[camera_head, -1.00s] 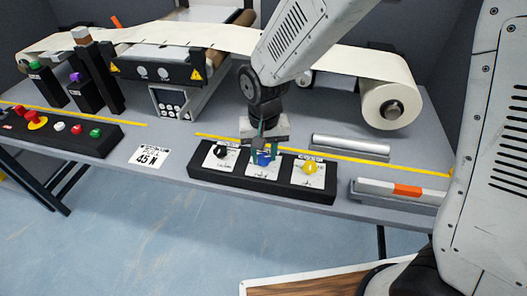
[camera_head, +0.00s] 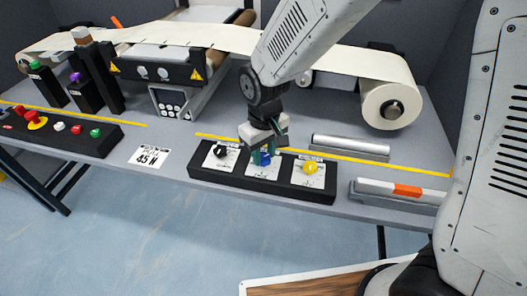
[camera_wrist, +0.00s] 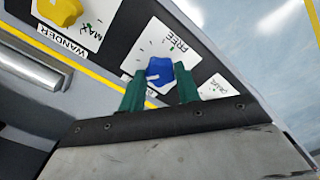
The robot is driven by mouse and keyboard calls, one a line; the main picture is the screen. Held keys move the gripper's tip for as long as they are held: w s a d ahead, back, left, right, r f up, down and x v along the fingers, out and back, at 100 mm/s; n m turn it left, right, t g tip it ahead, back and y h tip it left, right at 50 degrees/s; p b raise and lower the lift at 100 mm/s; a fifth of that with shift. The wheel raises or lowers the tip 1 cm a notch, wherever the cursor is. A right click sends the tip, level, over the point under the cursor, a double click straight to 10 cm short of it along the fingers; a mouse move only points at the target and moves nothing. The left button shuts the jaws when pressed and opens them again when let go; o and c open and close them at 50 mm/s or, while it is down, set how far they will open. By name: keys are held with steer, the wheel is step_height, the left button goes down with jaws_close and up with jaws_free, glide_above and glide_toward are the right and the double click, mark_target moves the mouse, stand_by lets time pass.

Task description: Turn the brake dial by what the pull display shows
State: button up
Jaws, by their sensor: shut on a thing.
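Three dials sit on a black panel (camera_head: 197,177) at the table's front edge: a black dial (camera_head: 220,151), a blue dial (camera_head: 265,160) and a yellow dial (camera_head: 311,168). My gripper (camera_head: 263,157) points down at the middle, blue dial. In the wrist view its green fingers stand on both sides of the blue dial (camera_wrist: 159,72), shut on it. A white mark shows on the blue dial, and its plate reads FREE on one side. The yellow dial (camera_wrist: 60,10) has MAX and WANDER labels. A white card (camera_head: 150,157) reads 45 N; its upper line is too small to read surely.
A small display with keys (camera_head: 173,102) stands behind, its screen unreadable. A button box (camera_head: 60,130) is at left. A paper roll (camera_head: 393,103), a metal roller (camera_head: 350,144) and an orange-marked bar (camera_head: 406,190) lie right. Cream web runs across the back.

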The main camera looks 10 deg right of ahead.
mark_target(264, 157)
steer(key=shift+w, duration=0.1)
steer(key=o, duration=1)
steer(key=shift+c, duration=0.2)
step_height(264, 157, up, 8)
steer(key=shift+f, duration=0.1)
